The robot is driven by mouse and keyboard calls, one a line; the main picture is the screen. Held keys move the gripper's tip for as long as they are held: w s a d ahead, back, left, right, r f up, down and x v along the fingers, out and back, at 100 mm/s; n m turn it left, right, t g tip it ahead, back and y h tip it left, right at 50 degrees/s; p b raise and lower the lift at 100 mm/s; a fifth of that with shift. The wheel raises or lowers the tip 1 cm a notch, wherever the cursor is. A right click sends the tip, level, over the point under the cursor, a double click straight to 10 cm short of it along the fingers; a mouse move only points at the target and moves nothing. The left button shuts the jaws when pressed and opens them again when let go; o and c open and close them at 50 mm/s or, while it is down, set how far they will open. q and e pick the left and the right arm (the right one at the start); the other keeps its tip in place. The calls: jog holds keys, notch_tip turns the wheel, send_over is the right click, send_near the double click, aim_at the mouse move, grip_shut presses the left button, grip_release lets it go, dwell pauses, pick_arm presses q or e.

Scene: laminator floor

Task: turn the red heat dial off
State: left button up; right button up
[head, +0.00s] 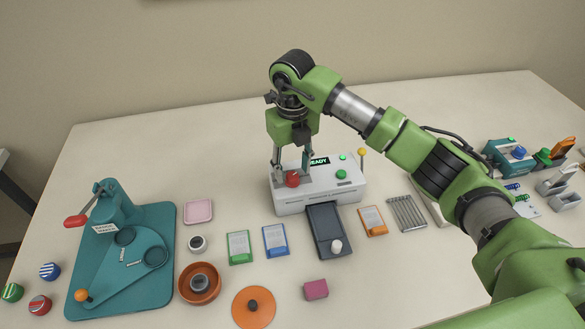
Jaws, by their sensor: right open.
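The red heat dial (292,179) sits on the left part of the white laminator (322,200). The laminator has a lit "READY" display (319,161) and green buttons on its right side. My right gripper (291,174) points down over the dial, its fingers open, one on the left and one at the back right of the dial. I cannot tell whether the fingers touch the dial. The dial's pointer mark is too small to read. My left gripper is not in view.
A dark tray (326,230) with a white knob lies in front of the laminator, among small coloured cards. A teal press (115,225) with a red handle stands at left. An orange bowl (199,284) is at front. A wire rack (406,213) lies at right.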

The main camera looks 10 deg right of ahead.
jog(key=shift+f, duration=1.1)
jog(key=c, duration=1.1)
